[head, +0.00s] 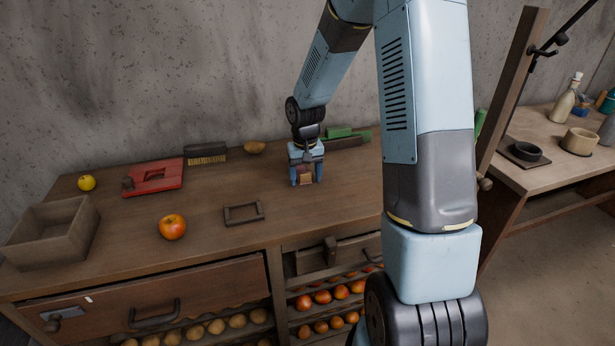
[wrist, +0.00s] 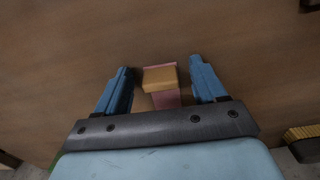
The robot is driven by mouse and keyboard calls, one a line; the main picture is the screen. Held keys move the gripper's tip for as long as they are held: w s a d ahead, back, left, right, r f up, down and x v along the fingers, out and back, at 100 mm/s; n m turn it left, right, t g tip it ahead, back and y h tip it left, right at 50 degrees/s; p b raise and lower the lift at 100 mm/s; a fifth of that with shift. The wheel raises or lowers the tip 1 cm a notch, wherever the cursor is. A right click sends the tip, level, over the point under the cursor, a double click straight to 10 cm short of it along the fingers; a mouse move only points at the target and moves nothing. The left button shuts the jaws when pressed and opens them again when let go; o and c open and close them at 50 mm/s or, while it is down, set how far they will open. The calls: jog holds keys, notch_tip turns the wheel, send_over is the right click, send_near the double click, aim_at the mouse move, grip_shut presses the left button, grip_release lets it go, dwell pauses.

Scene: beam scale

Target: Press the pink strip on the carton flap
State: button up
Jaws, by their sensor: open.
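A small tan carton (wrist: 159,79) shows in the wrist view, between the two fingers of my gripper (wrist: 162,80). Pink (wrist: 167,98) shows on its near side, and a thin pink edge runs along its far side; I cannot tell which pink part is the flap strip. The blue fingers are open, one on each side of the carton, with a gap on both sides. In the head view my gripper (head: 306,181) points down at the worktop, and the carton is a small reddish-brown patch between the fingers, mostly hidden.
The wooden worktop (head: 300,217) also holds a metal handle frame (head: 243,213), an apple (head: 172,227), a red board (head: 155,179), a brush (head: 206,154), a potato (head: 254,147), a yellow fruit (head: 86,183) and a wooden box (head: 88,221). Green blocks (head: 339,132) lie behind my gripper.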

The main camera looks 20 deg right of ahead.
jog(key=c, duration=1.3)
jog(key=shift+r, duration=0.1)
